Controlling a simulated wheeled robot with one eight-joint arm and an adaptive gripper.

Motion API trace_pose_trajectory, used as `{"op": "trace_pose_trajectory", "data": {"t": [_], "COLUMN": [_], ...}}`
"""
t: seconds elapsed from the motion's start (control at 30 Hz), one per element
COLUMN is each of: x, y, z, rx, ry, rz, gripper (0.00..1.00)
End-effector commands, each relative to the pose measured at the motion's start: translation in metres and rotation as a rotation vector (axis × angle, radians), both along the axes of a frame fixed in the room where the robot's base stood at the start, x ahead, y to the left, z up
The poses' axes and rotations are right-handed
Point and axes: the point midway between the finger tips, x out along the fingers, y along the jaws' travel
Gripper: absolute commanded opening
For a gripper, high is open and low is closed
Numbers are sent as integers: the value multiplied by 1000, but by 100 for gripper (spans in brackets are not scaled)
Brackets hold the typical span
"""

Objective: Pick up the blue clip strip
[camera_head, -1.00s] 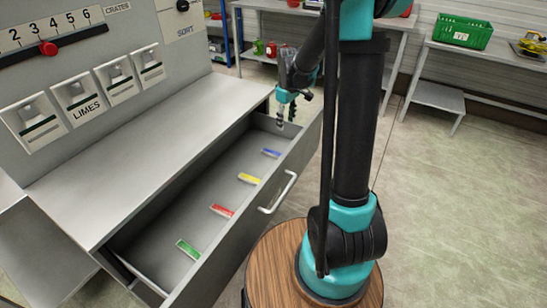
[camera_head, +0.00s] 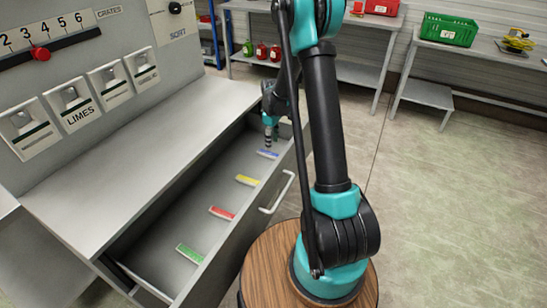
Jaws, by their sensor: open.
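The blue clip strip (camera_head: 267,154) lies flat in the open grey drawer (camera_head: 165,215), near the drawer's far end. My gripper (camera_head: 268,146) points down just above the blue strip, at its far side. The gripper is open, and its fingers look small and close together from here. I cannot tell whether the fingertips touch the strip. The strip's near side and both ends show.
Yellow (camera_head: 247,180), red (camera_head: 221,213) and green (camera_head: 190,253) strips lie in a row in the same drawer. The drawer's front wall with its handle (camera_head: 277,193) stands to the right, and the grey counter (camera_head: 140,140) lies to the left.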

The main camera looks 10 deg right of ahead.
Motion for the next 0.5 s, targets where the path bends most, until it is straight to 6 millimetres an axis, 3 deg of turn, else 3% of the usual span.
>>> {"op": "trace_pose_trajectory", "data": {"t": [0.27, 0.5], "x": [0, 3], "y": [0, 3], "z": [-19, -51], "rx": [0, 0], "ry": [0, 0], "rz": [0, 0], "gripper": [46, 46]}}
